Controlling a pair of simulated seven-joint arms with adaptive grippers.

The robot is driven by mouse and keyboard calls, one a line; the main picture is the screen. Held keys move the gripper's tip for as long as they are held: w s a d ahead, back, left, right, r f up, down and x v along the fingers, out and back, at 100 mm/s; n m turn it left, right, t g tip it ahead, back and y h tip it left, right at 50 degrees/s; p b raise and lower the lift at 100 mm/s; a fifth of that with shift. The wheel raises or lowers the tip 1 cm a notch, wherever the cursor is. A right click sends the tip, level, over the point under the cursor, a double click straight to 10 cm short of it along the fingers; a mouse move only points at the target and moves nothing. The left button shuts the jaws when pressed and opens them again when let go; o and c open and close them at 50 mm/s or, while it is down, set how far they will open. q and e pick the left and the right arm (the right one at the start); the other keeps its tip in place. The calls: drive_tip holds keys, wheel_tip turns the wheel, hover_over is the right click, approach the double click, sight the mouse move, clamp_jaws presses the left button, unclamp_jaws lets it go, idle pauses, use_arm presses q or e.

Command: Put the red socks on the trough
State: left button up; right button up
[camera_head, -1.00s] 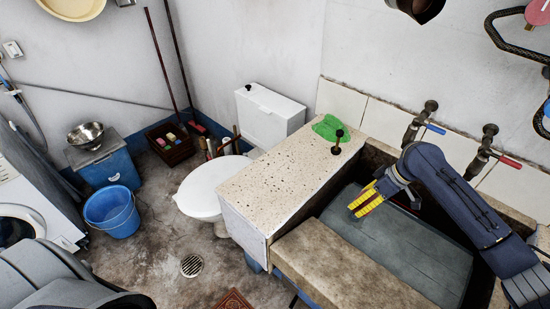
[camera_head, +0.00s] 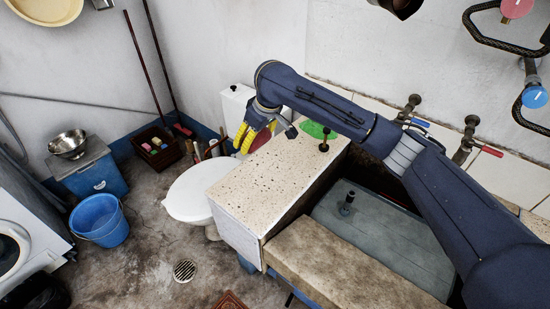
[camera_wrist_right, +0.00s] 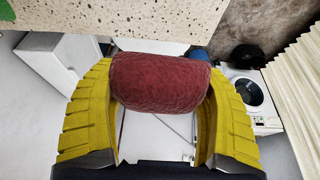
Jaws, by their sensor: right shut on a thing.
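The red socks (camera_head: 261,142) are a rolled dark-red bundle in my right gripper (camera_head: 250,137). The right wrist view shows the bundle (camera_wrist_right: 160,82) large between the two yellow fingers, which are shut on it. In the head view the gripper is by the far left end of the trough's pale speckled top (camera_head: 262,185), near the toilet tank. The speckled top (camera_wrist_right: 150,14) also crosses the upper edge of the right wrist view. I cannot tell whether the bundle touches it. My left gripper is not in view.
A green cloth (camera_head: 314,130) and a dark knobbed object (camera_head: 324,140) are at the back of the speckled top. The toilet lid (camera_head: 195,190) is just left. The front speckled top is clear.

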sight(253, 184)
drive_tip(key=shift+a, duration=0.3)
wheel_tip(253, 184, down, 20)
drive_tip(key=shift+w+a+r, duration=0.1)
drive_tip(key=shift+a+r, duration=0.05)
drive_tip(key=shift+r, duration=0.1)
idle(0.3)
drive_tip(key=shift+f, duration=0.1)
drive_tip(key=o, duration=1.4)
drive_tip(key=shift+c, duration=0.2)
drive_tip(key=v, duration=1.2)
